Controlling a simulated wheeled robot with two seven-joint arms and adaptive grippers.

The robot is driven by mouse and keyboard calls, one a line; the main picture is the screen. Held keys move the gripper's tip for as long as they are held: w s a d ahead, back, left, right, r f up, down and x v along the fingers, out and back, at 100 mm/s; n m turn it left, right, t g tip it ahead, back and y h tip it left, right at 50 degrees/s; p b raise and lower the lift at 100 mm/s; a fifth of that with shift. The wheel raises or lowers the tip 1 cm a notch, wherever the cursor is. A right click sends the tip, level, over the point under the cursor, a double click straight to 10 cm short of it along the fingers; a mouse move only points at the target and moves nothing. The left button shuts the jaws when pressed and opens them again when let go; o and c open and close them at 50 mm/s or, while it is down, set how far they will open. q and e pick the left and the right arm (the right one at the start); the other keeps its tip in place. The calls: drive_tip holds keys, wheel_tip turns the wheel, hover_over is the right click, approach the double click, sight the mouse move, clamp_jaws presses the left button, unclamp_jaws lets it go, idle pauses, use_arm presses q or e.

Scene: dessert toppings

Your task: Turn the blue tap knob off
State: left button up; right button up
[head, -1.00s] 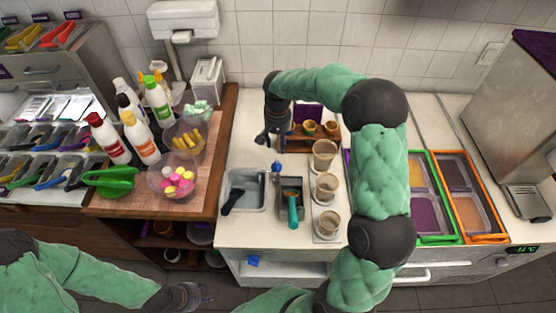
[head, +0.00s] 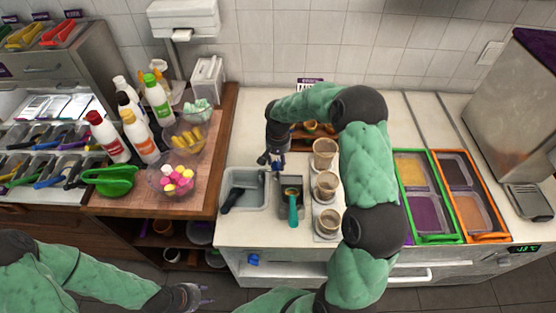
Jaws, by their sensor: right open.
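My left gripper (head: 200,296) hangs low at the front left, in front of the wooden counter and far from the tap. Its fingers are too small to read.
A dark container with a green-handled scoop (head: 292,207) stands right of the sink. Several tan cups (head: 325,187) stand in a row beside it. A brown wooden rack (head: 301,139) is behind the tap. Bottles and bowls fill the wooden counter at left.

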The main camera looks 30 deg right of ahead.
clamp_jaws()
drive_tip(key=shift+n, duration=0.4)
drive_tip(key=n+p, duration=0.1)
drive_tip(key=n, duration=0.2)
drive_tip(key=shift+r+n, duration=0.1)
drive_tip(key=shift+n, duration=0.2)
drive_tip(key=n+p, duration=0.1)
drive_tip(key=n, duration=0.3)
drive_tip(key=shift+w+n, duration=0.15)
drive_tip(key=shift+n, duration=0.15)
drive_tip(key=n+p, duration=0.1)
drive_tip(key=n, duration=0.3)
drive_tip(key=shift+w, duration=0.1)
drive_tip(key=shift+a+n+p, duration=0.1)
drive_tip(key=shift+n+p, duration=0.5)
drive_tip(key=shift+n, duration=1.9)
drive_tip(key=shift+w, duration=0.1)
